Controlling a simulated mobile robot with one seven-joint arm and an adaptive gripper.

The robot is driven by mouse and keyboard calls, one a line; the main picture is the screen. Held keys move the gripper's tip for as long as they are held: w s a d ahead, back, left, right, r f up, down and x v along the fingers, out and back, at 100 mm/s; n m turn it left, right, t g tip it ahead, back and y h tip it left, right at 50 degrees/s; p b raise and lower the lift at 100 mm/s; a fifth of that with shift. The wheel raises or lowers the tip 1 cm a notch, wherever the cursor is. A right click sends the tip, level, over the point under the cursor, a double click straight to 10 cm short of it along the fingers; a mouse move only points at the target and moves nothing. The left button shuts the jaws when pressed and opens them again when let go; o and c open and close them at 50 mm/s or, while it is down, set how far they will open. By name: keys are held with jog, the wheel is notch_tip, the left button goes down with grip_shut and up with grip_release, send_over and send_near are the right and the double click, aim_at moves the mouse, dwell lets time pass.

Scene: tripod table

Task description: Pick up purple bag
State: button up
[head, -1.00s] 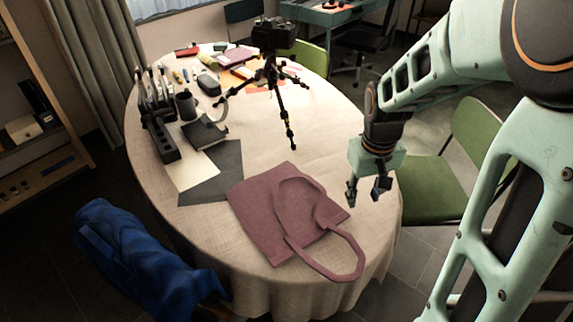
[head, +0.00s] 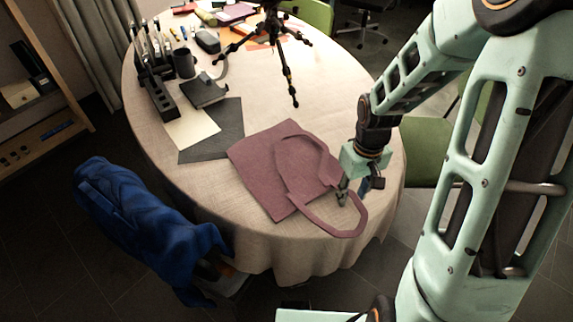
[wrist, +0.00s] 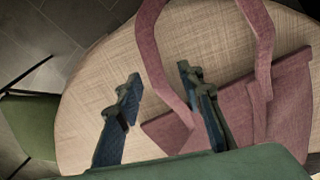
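The purple bag (head: 265,168) lies flat near the front edge of the round table (head: 190,197). One strap lies over its body, and the other strap (head: 330,230) loops out to the right, toward the table's edge. My gripper (head: 352,196) is just right of the bag, beside the outer strap loop. In the wrist view my gripper (wrist: 158,82) is open, with nothing held between its fingers. The right finger is over or next to one side of the bag's strap (wrist: 165,70); I cannot tell whether they touch. The left finger is over bare tablecloth.
A black tripod (head: 275,40) stands behind the bag. A blue garment (head: 140,220) hangs at the front left. A green chair (head: 425,145) stands at the right.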

jog(key=shift+f, duration=0.55)
grip_shut()
jog(key=shift+r, duration=0.15)
